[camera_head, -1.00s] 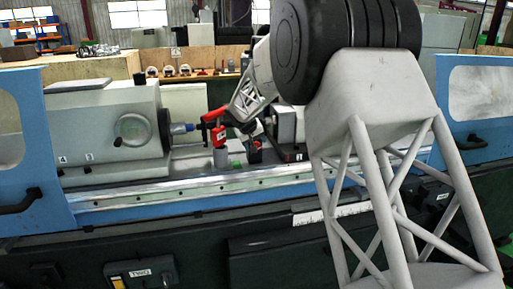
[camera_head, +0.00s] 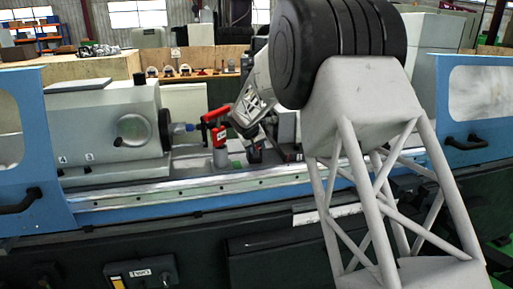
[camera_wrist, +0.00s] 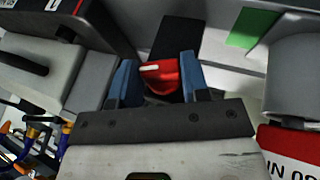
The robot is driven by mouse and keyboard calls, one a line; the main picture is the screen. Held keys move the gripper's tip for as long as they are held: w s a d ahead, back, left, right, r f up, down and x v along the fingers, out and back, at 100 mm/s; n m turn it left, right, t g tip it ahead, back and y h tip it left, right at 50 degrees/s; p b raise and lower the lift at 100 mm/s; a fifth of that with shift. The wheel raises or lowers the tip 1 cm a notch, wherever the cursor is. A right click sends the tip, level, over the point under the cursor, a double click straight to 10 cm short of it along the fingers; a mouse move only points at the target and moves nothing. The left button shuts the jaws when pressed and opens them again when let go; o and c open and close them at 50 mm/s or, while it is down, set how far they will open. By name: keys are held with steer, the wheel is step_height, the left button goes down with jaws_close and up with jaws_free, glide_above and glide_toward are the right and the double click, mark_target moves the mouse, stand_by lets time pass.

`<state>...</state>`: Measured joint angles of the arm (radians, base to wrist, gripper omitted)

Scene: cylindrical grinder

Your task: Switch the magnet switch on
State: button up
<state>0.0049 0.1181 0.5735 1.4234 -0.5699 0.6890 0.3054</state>
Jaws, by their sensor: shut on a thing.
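The magnet switch, a red knob (camera_wrist: 161,78) with a white mark on top, shows in the wrist view between two blue fingertips. My gripper (camera_wrist: 158,80) is shut on this knob, with one finger on each side. The knob sits against a dark strip. In the head view, my gripper (camera_head: 252,152) is low behind the machine's front rail, just right of a grey post with a red arm (camera_head: 217,132). The knob cannot be made out there.
A grey cylinder (camera_wrist: 298,70) with a red, lettered part (camera_wrist: 292,148) below it stands close on the right in the wrist view. A grey headstock (camera_head: 110,130) stands to the left. The blue guards (camera_head: 45,195) flank the opening. Blue and orange hoses (camera_wrist: 35,135) show at lower left.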

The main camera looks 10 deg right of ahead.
steer(key=shift+d+y, duration=0.1)
steer(key=shift+y, duration=0.8)
steer(key=shift+d+m+y, duration=0.15)
steer(key=shift+m+y, duration=0.25)
steer(key=shift+y, duration=0.9)
steer(key=o, duration=0.9)
steer(key=shift+r, duration=0.2)
steer(key=v, duration=0.7)
steer(key=shift+s+r, duration=0.15)
steer(key=shift+r, duration=0.1)
